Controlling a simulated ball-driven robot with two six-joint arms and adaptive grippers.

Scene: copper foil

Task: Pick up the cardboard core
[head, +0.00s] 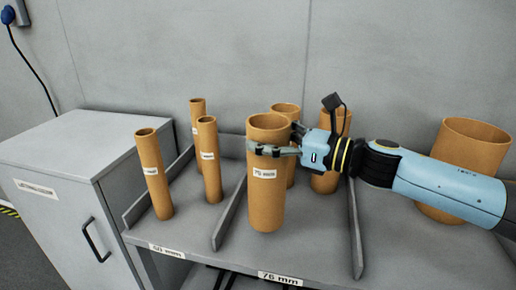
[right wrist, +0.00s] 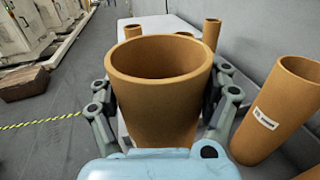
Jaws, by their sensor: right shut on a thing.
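A brown cardboard core (head: 265,205) with a white label reading 76 mm stands upright at the front of the middle bay of a grey shelf. My right gripper (head: 272,150) comes in from the right and is shut on this core near its top. In the right wrist view the core (right wrist: 160,95) fills the space between the two fingers, with a finger pad on each side of it. Its lower end is hidden there. In the head view I cannot tell for sure whether its base touches the shelf. My left gripper is not in view.
Other cores stand close behind, one (head: 285,112) behind the held core and one (head: 325,181) to its right. Thinner cores (head: 154,175) stand in the left bay. A wide core (head: 468,150) stands at right, behind my arm. Low dividers (head: 230,208) separate the bays.

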